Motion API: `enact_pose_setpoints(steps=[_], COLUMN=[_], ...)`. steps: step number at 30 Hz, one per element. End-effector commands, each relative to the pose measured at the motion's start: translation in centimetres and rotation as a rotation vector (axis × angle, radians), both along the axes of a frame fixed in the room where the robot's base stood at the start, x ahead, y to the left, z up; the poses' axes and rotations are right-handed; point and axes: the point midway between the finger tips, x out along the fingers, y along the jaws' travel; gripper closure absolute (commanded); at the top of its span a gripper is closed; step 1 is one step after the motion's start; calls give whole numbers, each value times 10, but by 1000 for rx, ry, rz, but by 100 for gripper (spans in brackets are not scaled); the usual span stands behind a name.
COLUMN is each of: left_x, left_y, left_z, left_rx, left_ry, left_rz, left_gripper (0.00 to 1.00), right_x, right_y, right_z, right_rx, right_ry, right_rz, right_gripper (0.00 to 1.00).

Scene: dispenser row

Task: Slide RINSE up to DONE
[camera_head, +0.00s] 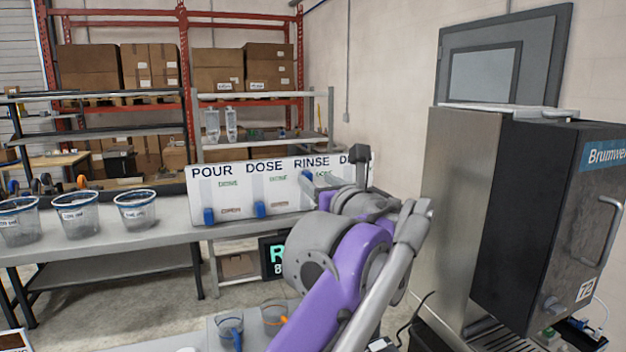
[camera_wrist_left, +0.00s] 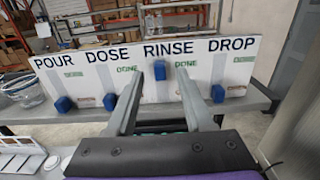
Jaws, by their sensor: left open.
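A white board (camera_head: 236,199) carries the words POUR, DOSE, RINSE and a partly hidden DROP. Each lane has a blue slider. The RINSE slider (camera_head: 308,175) sits high, level with its green DONE mark (camera_head: 322,175); it also shows in the left wrist view (camera_wrist_left: 160,70). The POUR (camera_wrist_left: 63,104), DOSE (camera_wrist_left: 110,101) and DROP (camera_wrist_left: 217,93) sliders sit low. My left gripper (camera_head: 314,184) is open in front of the RINSE lane. In the left wrist view its fingertips (camera_wrist_left: 160,76) appear either side of the RINSE slider; contact cannot be told.
The board stands on a grey bench (camera_head: 150,237) with several clear tubs (camera_head: 135,211) to its left. A large dark machine (camera_head: 545,215) stands at the right. More cups (camera_head: 230,331) sit on a nearer surface. Shelves with cardboard boxes are behind.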

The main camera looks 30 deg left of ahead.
Motion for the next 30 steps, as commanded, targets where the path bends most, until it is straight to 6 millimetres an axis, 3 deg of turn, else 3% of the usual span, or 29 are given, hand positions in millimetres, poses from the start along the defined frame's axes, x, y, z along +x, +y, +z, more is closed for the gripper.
enact_pose_setpoints(steps=[6,12,30], left_x=[-28,-42,-45], left_y=[-35,-50,-52], left_z=[-1,0,0], left_rx=[0,-1,0], left_ry=[1,1,0], left_rz=[-6,-3,0], left_gripper=[48,48,48], right_x=[-3,-3,-3], right_y=[0,0,0], right_z=[-7,-9,-9], right_rx=[0,0,0], right_ry=[5,6,6], right_rz=[0,0,0], right_gripper=[100,100,100])
